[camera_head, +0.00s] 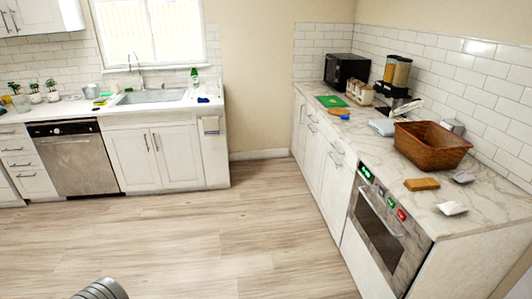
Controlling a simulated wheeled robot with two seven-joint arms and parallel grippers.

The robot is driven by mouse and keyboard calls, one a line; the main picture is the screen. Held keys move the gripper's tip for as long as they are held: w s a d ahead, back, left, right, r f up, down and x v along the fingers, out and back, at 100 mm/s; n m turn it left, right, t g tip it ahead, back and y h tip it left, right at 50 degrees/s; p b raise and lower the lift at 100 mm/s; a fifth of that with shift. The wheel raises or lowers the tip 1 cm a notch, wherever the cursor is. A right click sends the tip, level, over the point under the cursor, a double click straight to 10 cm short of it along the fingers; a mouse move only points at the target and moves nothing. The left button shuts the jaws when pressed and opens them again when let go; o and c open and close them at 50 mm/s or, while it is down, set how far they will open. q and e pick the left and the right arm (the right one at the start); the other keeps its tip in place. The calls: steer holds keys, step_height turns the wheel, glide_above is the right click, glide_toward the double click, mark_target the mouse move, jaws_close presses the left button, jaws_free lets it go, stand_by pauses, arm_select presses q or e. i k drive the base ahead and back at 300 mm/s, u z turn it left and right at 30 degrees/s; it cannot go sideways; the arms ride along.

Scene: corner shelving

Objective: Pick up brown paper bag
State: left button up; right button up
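A small brown oblong packet (422,184) lies flat on the right counter, in front of a brown basket (433,146). It may be the brown paper bag, but it is too small to tell for sure. No other clear paper bag shows. Neither of my grippers is in view. A grey ribbed part at the bottom left edge looks like part of my own arm.
The right marble counter (490,205) also holds small silvery packets (452,208), a green board (331,101) and a black microwave (346,70). An oven (380,230) is below. A sink counter stands at the back left. The wooden floor (210,240) between is clear.

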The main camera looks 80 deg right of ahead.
mark_target(416, 185)
steer(key=z, duration=2.65)
steer(key=i, duration=2.9)
steer(key=z, duration=0.8)
